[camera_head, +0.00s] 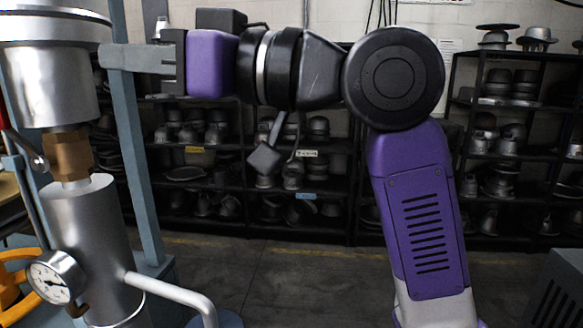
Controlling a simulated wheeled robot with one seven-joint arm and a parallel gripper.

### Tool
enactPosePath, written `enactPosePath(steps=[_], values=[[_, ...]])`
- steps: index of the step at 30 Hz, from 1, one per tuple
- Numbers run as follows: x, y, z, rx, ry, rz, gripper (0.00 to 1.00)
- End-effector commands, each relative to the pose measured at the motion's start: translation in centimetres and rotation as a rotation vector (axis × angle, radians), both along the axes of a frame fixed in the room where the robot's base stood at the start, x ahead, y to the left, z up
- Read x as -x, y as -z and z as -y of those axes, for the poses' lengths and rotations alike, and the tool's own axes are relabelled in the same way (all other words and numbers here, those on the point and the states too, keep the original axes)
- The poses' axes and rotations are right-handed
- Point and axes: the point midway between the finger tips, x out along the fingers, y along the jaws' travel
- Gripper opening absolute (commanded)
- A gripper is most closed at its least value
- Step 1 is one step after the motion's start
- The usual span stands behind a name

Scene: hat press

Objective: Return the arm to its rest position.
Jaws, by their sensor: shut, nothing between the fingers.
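My arm (415,205), purple and black, rises at the right of the head view and bends left at a large black joint. Its forearm runs level toward the press. My gripper (110,57) points left, with its grey fingers together and nothing between them. In the picture it overlaps the blue-grey upright (130,130) of the press, beside the silver cylinder head (50,85). I cannot tell whether the fingers touch the press or are only in front of it.
The press has a silver lower cylinder (90,245), a pressure gauge (55,277), a bent pipe (175,292) and a yellow handwheel (15,285). Dark shelves (335,190) of hat blocks line the back wall. The floor (300,275) between is clear. A dark cabinet (555,295) stands at lower right.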

Motion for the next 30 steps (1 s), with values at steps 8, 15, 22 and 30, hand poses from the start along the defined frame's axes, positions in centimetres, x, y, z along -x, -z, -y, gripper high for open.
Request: enactPosePath(steps=[8, 15, 22, 30], values=[[-4.4, -0.4, 4.4, -0.267, 0.226, 0.024, 0.0], [-7.8, 5.7, 10.0, -0.427, 0.437, -0.01, 0.0], [-8.8, 14.4, 16.6, -0.524, 0.669, -0.038, 0.0], [-5.9, 24.8, 23.6, -0.539, 0.919, -0.047, 0.0]])
